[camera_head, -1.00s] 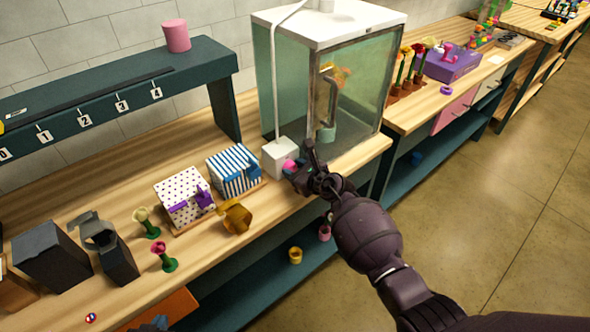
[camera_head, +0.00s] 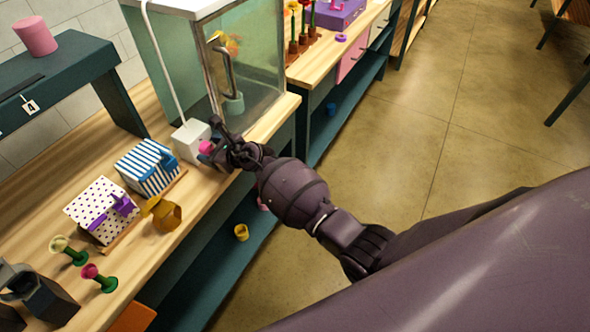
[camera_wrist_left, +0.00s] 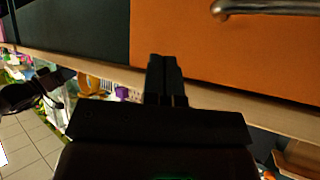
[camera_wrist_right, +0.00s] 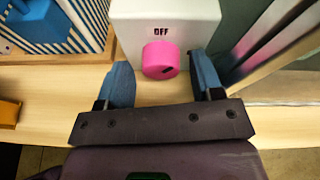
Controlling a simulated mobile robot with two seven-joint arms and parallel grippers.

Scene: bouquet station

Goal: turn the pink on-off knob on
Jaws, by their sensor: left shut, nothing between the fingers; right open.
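The pink on-off knob (camera_wrist_right: 161,60) sits on the front of a white box (camera_wrist_right: 165,18) marked OFF above it; a dark mark shows on the knob's lower right. In the head view the knob (camera_head: 206,147) and white box (camera_head: 190,135) stand at the glass cabinet's front corner. My right gripper (camera_wrist_right: 162,72) is open, its blue-padded fingers on either side of the knob, with gaps visible on both sides. It also shows in the head view (camera_head: 222,146). My left gripper (camera_wrist_left: 165,62) is shut and empty, in front of an orange drawer front.
The glass cabinet (camera_head: 262,85) stands right behind the white box. The orange drawer (camera_wrist_left: 225,50) has a metal handle. Open floor lies to the right.

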